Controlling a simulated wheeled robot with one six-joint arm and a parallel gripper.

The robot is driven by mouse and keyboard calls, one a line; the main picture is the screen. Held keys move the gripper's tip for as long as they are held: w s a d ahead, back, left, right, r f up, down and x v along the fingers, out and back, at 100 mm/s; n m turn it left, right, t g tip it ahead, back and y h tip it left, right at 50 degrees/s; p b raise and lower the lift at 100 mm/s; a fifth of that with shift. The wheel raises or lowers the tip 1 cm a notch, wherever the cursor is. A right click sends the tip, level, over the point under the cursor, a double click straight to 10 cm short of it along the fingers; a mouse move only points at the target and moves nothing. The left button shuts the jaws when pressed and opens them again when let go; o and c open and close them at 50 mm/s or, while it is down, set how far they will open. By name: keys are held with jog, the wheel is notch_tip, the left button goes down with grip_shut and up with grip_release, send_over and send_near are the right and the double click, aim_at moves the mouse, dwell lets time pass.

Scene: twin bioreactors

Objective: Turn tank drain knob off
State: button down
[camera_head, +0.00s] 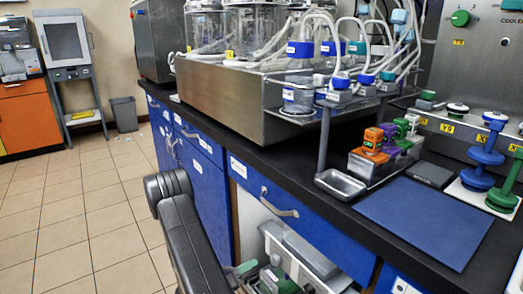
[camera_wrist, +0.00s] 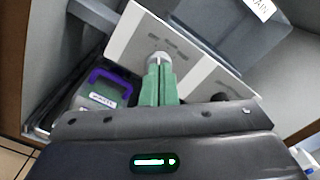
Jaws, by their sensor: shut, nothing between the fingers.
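My gripper (camera_wrist: 160,66) has two green fingers pressed together, and it points into the open lower cupboard. In the head view its green fingers (camera_head: 246,267) show low, in front of the cupboard opening. A white tank or casing (camera_wrist: 140,40) lies beyond the fingertips in the wrist view. A small pale rounded piece (camera_wrist: 158,57) shows right at the fingertips. I cannot tell whether it is the drain knob or whether the fingers touch it. No drain knob is clearly recognizable in either view.
A green box with a purple handle (camera_wrist: 103,88) stands left of the fingers in the wrist view. A grey labelled container (camera_wrist: 225,30) is at upper right. Blue drawers (camera_head: 300,215) and the black bench (camera_head: 240,152) are above the cupboard.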

jog(key=shift+m, duration=0.9)
jog(key=shift+r+x, duration=0.15)
jog(key=shift+x, duration=1.6)
jog(key=shift+r+x, duration=0.2)
jog(key=shift+x, duration=1.55)
jog(key=shift+s+f, duration=0.15)
jog(key=shift+f, duration=0.1)
jog(key=shift+f+b, duration=0.15)
jog(key=shift+b, duration=0.4)
jog(key=shift+w+a+r+p, duration=0.25)
jog(key=shift+r+p, duration=0.05)
jog(key=shift+r, duration=0.15)
jog(key=shift+v, duration=2.9)
